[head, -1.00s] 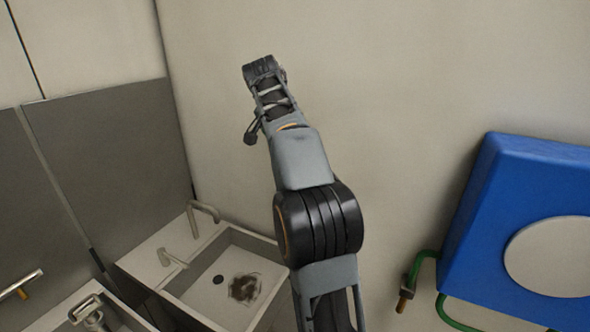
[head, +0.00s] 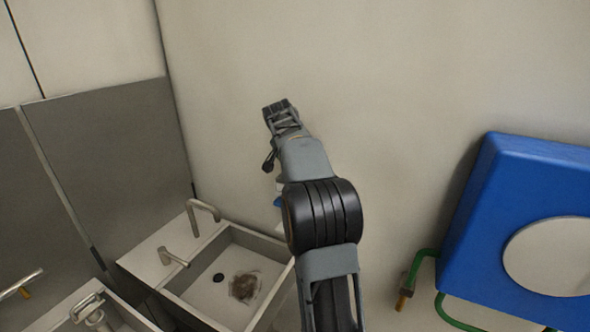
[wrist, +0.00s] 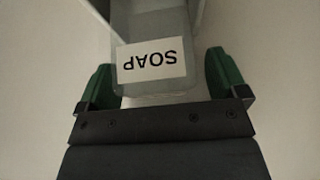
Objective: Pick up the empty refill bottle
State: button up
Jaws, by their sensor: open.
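In the wrist view a pale grey bottle (wrist: 158,22) carries a white label with SOAP on it, upside down in the picture. My gripper (wrist: 160,82) has its green fingers apart, one on each side of the bottle's near end. Gaps show between the fingers and the bottle, so it is not clasped. The frames do not show whether the bottle is empty. In the head view my gripper (head: 277,108) is up against the plain wall, and a small white and blue thing (head: 279,202) shows partly from behind my arm; I cannot tell what it is.
White panels (wrist: 196,14) flank the bottle's far part. A sink (head: 210,298) with a dark stain and a tap (head: 204,207) stands at lower left. A blue box (head: 510,200) with a green hose (head: 418,264) is on the right wall. The wall between is clear.

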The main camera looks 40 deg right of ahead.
jog(key=shift+w+d+f, duration=0.1)
jog(key=shift+d+f, duration=0.1)
jog(key=shift+f, duration=0.15)
jog(key=c, duration=1)
